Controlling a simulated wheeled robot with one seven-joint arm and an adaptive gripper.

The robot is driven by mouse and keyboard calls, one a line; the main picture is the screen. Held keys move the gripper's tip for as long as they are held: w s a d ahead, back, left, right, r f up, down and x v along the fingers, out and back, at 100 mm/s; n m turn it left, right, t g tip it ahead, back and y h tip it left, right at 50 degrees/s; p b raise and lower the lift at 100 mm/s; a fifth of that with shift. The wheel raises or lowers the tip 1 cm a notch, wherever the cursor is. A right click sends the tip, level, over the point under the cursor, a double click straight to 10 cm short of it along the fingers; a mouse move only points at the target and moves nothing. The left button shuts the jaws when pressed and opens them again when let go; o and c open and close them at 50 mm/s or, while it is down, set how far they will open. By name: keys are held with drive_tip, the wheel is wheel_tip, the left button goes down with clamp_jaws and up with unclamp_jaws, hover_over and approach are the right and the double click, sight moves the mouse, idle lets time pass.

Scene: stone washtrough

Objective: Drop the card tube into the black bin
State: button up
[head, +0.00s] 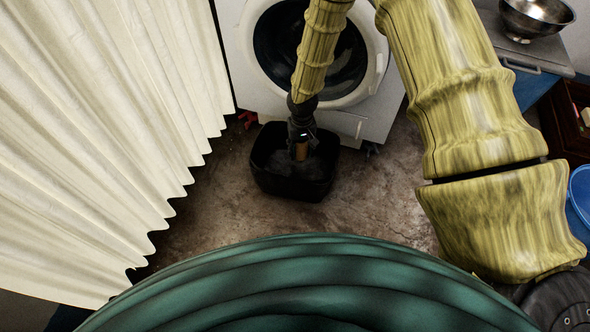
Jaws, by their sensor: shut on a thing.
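The card tube (301,152) is a small brown cylinder, held roughly upright in my gripper (301,140). The gripper is dark, points down and is shut on the tube; its fingers hide the tube's upper part. The black bin (292,187) stands on the floor in front of the washing machine. In the head view the tube and gripper overlap the bin's opening. I cannot tell from this one view whether the tube's lower end is above the rim or inside it.
A white washing machine (372,115) stands right behind the bin. A cream pleated curtain (95,130) hangs at the left. A metal bowl (537,17) sits on a surface at the upper right. A blue tub (580,190) is at the right edge. Floor (385,200) right of the bin is clear.

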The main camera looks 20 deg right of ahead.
drive_tip(key=shift+f, duration=0.2)
drive_tip(key=o, duration=0.8)
drive_tip(key=shift+c, duration=0.2)
wheel_tip(320, 180, up, 12)
idle(0.4)
